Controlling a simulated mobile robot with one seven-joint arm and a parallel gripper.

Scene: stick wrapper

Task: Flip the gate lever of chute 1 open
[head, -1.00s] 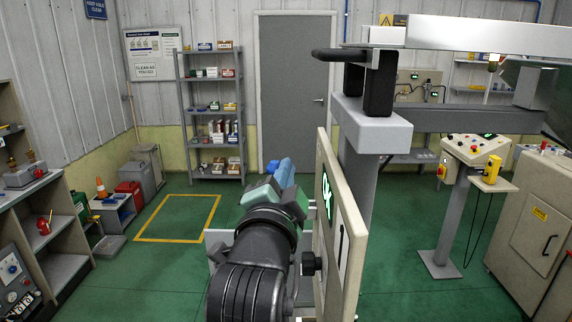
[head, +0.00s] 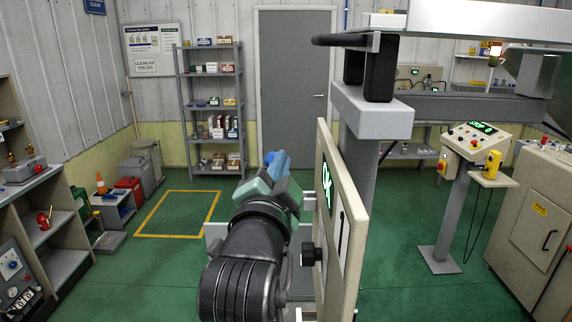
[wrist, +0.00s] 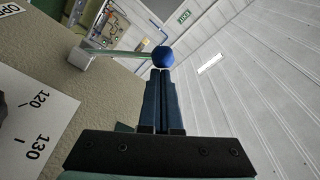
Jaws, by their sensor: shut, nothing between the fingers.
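In the wrist view a lever (wrist: 118,53) with a thin pale rod and a blue ball knob (wrist: 163,57) extends right from a light pivot block (wrist: 82,57) on a beige panel (wrist: 60,80). My gripper (wrist: 161,72) is shut and empty. Its dark blue fingertips are right at the knob's near side; I cannot tell whether they touch. In the head view my gripper (head: 280,163) is beside the beige panel (head: 345,225), and a bit of blue, probably the knob, shows just left of its tips. The rod is hidden there. No chute number is readable.
A grey post and bracket (head: 372,120) stand behind the panel. Open green floor (head: 150,270) lies to the left.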

